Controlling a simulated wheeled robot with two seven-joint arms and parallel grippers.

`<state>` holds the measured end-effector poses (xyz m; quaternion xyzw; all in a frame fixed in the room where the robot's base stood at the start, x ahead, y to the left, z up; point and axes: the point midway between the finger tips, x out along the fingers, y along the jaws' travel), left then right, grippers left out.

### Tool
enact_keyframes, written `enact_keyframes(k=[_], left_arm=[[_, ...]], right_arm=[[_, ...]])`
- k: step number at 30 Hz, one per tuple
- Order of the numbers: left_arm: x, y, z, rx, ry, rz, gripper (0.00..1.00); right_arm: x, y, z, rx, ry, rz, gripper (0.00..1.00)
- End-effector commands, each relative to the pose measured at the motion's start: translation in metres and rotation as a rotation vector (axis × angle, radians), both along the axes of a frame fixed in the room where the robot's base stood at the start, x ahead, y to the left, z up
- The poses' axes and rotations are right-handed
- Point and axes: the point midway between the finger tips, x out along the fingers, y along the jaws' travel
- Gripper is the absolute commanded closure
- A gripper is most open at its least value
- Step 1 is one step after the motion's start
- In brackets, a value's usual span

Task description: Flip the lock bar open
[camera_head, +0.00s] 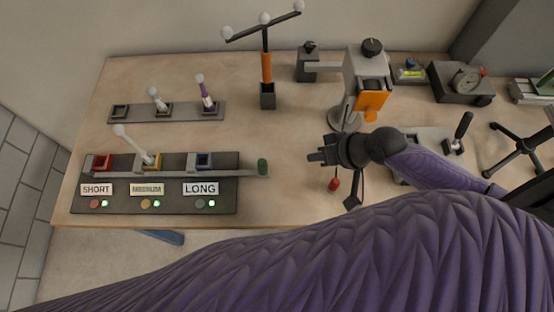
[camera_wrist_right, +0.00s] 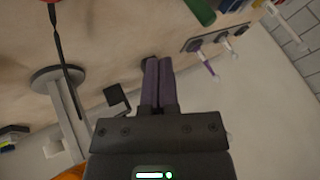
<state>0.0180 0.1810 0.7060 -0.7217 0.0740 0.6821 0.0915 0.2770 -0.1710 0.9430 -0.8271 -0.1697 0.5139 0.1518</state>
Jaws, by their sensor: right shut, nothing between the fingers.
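The lock bar (camera_head: 215,174) is a long grey bar lying along the front of the sockets on the SHORT/MEDIUM/LONG panel (camera_head: 222,207). Its green handle (camera_head: 262,166) sticks up at its right end; a green grip, seemingly the same handle, shows at the top of the right wrist view (camera_wrist_right: 200,11). My right gripper (camera_head: 311,157) is shut and empty, to the right of the handle and apart from it, fingers pointing left; its closed fingers show in the wrist view (camera_wrist_right: 158,80). My left gripper is in neither view.
A white-knobbed lever (camera_head: 124,138) leans from the MEDIUM socket. A back rack (camera_head: 130,112) holds white and purple pegs. An orange post with a three-ball crossbar (camera_head: 266,67) and a stand with an orange part (camera_head: 370,99) stand behind. A red knob (camera_head: 334,184) is just below my right gripper.

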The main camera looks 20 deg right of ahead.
Motion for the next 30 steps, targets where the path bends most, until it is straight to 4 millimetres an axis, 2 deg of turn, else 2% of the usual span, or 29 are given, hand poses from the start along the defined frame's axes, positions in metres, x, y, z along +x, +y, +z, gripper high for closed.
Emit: enact_keyframes(k=[3,11,15,19,30], left_arm=[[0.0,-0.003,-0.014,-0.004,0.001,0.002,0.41],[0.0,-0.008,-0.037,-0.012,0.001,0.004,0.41],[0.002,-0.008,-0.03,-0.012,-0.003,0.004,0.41],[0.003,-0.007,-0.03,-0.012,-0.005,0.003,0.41],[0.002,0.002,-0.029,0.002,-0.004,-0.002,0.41]], right_arm=[[0.011,0.012,-0.024,0.003,-0.001,-0.002,1.0],[0.034,0.037,-0.07,0.003,0.001,-0.001,1.0],[0.037,0.06,-0.067,0.003,-0.001,0.003,1.0],[0.038,0.072,-0.067,0.001,0.0,0.0,1.0],[0.038,0.077,-0.068,-0.001,0.0,0.0,1.0]])
